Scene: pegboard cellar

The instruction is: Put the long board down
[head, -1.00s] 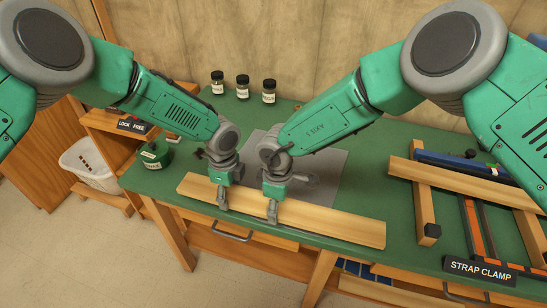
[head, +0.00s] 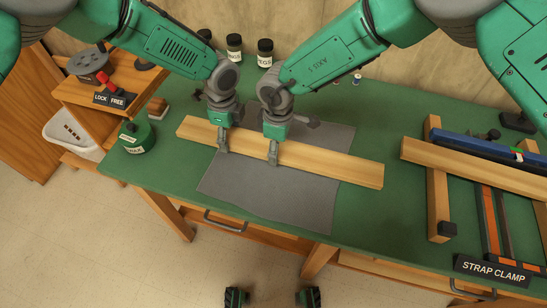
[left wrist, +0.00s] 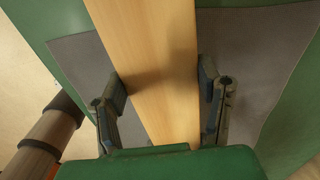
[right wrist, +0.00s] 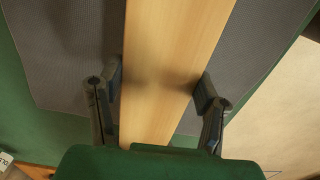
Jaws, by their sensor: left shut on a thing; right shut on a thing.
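The long board (head: 335,167) is a pale wooden plank, running slightly tilted from upper left to lower right across the grey mat (head: 265,205) on the green table. My left gripper (head: 223,150) is shut on the board left of its middle, and the left wrist view shows the board (left wrist: 150,60) between its two fingers. My right gripper (head: 273,160) is shut on the board near its middle, with the board (right wrist: 170,60) also between its fingers in the right wrist view. I cannot tell whether the board touches the mat.
The strap clamp (head: 486,225) with wooden bars (head: 437,185) fills the table's right side. A green jar (head: 135,137) stands at the left end. Dark jars (head: 265,53) stand at the back. The mat's front part is bare.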

